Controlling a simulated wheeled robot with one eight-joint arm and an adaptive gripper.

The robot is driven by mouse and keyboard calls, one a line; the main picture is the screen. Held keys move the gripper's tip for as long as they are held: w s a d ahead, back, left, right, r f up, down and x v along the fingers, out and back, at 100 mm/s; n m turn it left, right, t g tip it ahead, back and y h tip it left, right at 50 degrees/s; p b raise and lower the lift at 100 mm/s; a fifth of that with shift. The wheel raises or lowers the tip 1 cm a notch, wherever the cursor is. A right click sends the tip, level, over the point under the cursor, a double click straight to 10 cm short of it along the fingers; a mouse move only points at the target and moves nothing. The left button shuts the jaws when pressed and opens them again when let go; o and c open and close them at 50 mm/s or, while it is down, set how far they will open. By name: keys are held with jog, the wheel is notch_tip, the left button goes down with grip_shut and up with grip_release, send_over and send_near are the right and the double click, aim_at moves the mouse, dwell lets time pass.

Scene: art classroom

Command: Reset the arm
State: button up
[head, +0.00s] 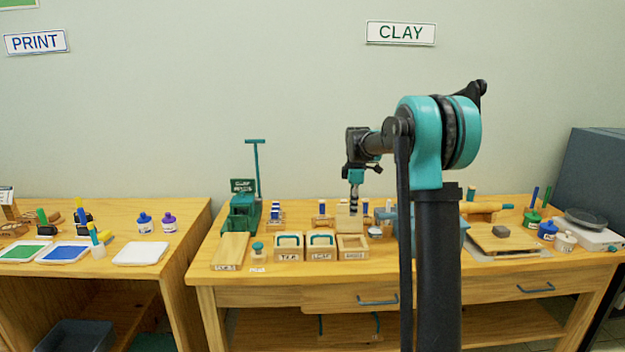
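My teal and black arm rises at the right of centre in the head view and reaches over the clay table (225,265). My gripper (354,207) points down over the middle of that table, just above or in front of a pale wooden block (348,222). The fingers are too small to show whether they are open or shut, or whether they touch the block. My arm's upright part hides some of the table behind it.
Three small wooden boxes (288,247) stand along the table's front. A green clay press (242,212) is at left. A wooden board (505,240), bottles (547,231) and a scale (585,228) are at right.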

jog(key=s+d+f+m+t, duration=0.1)
jog(key=s+f+m, duration=0.4)
jog(key=s, duration=0.8)
jog(key=s+d+f+m+t, duration=0.1)
jog(key=s+f+m, duration=0.4)
jog(key=s, duration=0.8)
jog(key=s+d+f+m+t, duration=0.1)
jog(key=s+f+m, duration=0.5)
jog(key=s, duration=0.7)
jog(key=shift+s+d+m, duration=0.15)
jog(key=shift+d+m, duration=0.35)
jog(key=shift+d, duration=0.4)
